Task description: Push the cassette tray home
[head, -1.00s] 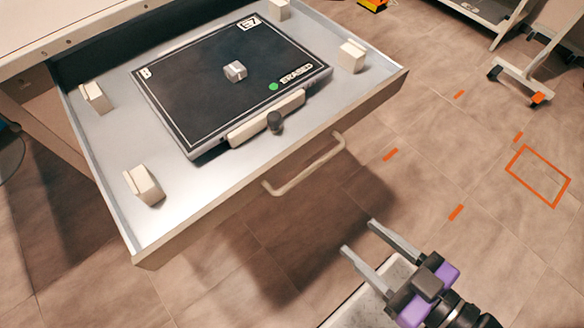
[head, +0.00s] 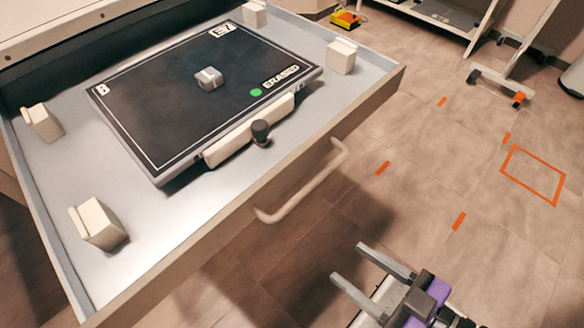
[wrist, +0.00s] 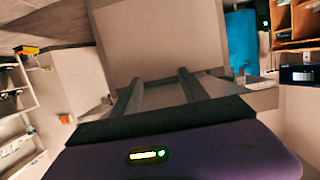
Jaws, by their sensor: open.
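The cassette tray (head: 60,270) is a pulled-out drawer with a pale grey floor and a curved handle (head: 305,184) on its front. A flat black cassette (head: 165,105) marked "ERASED", with a green dot, lies in it. A pale bar with a dark knob (head: 261,131) runs along the cassette's front edge. My gripper (head: 366,267) is open and empty, below and right of the handle, apart from the tray. In the wrist view its two fingers (wrist: 158,82) are spread in front of a plain pale surface that I cannot identify for sure.
Pale blocks (head: 98,224) stand near the tray's corners around the cassette. A small grey piece (head: 209,78) sits on the cassette. The tiled floor at right is open, with an orange outlined rectangle (head: 532,175). A wheeled cart (head: 500,80) stands at the back right.

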